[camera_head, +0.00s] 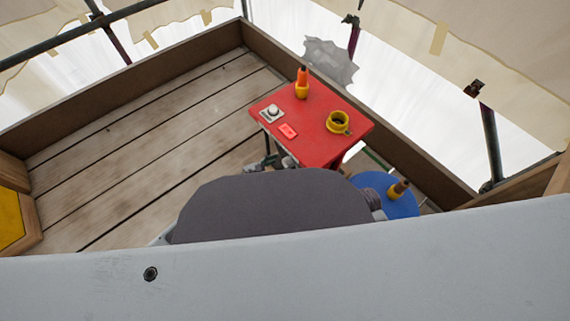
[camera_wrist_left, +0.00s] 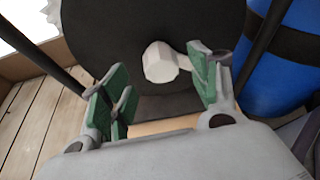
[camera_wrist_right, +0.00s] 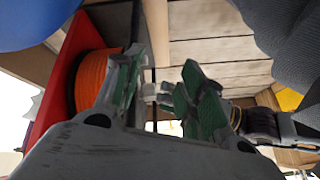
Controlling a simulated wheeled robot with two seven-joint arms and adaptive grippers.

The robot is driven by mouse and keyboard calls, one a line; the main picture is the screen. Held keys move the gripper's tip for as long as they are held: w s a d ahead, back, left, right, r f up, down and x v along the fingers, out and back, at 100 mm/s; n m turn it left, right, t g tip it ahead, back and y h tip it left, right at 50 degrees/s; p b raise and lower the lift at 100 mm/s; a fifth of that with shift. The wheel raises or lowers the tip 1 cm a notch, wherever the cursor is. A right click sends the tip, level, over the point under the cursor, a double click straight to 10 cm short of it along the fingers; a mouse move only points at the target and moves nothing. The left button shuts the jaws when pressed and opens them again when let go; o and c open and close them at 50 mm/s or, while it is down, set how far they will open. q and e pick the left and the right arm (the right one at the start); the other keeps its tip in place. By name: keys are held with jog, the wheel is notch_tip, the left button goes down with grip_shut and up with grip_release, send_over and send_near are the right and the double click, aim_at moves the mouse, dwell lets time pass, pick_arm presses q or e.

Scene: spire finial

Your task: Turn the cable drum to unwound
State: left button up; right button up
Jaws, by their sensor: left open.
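In the left wrist view a large dark round disc (camera_wrist_left: 125,40), apparently the drum's side, faces me with a pale faceted knob (camera_wrist_left: 160,62) standing out from it. My left gripper (camera_wrist_left: 165,92) is open, with its green-padded fingers on either side of the knob; I cannot tell whether they touch it. In the head view my left gripper (camera_head: 273,162) shows only in part, at the red table's near edge. In the right wrist view orange cable (camera_wrist_right: 90,75) is wound on the drum at the left. My right gripper (camera_wrist_right: 155,90) has its fingers apart.
The red table (camera_head: 310,115) holds an orange-and-yellow item (camera_head: 302,84), a yellow mug (camera_head: 338,122), a grey dial box (camera_head: 272,113) and a small red box (camera_head: 288,131). A blue round top (camera_head: 402,206) stands at its right. Plank floor (camera_head: 130,140) lies clear at left.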

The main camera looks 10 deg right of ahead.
aim_at(285, 164)
pick_arm(q)
jog(key=shift+b+x, duration=0.45)
jog(key=shift+x, duration=1.4)
pick_arm(e)
jog(key=shift+s+a+f, duration=0.1)
jog(key=shift+s+f, duration=0.1)
jog(key=shift+f, duration=0.55)
jog(key=shift+s+a+f, duration=0.1)
jog(key=shift+s+f, duration=0.05)
jog(key=shift+f, duration=0.55)
jog(key=shift+w+r, duration=0.1)
jog(key=shift+w, duration=0.05)
pick_arm(q)
jog(key=c, duration=0.5)
grip_shut()
pick_arm(e)
jog(key=shift+w+r, duration=0.1)
jog(key=shift+r, duration=0.1)
